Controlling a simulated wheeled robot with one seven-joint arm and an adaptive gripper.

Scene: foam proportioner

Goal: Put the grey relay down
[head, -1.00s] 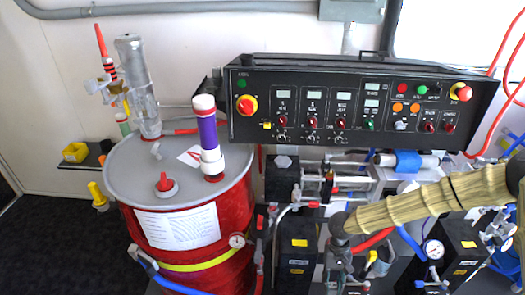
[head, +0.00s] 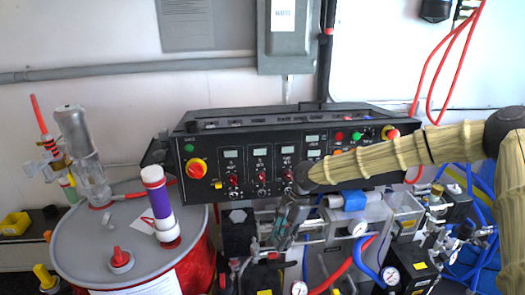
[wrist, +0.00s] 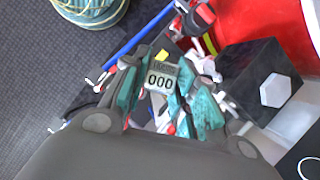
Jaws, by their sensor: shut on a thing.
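The grey relay (wrist: 160,80), a small block with a light face reading "000", sits between the teal fingertips of my gripper (wrist: 163,98) in the wrist view. My gripper is shut on it and holds it up above the equipment. In the head view my gripper (head: 284,236) hangs down in front of the lower edge of the black control panel (head: 215,172). The relay is too small to make out there.
A grey-topped red drum (head: 75,245) with a purple cylinder (head: 160,205) stands left. Below the panel are hoses, gauges (head: 358,228) and pump parts close together. The wrist view shows a black box (wrist: 255,78) right of my gripper and dark floor (wrist: 40,100) at left.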

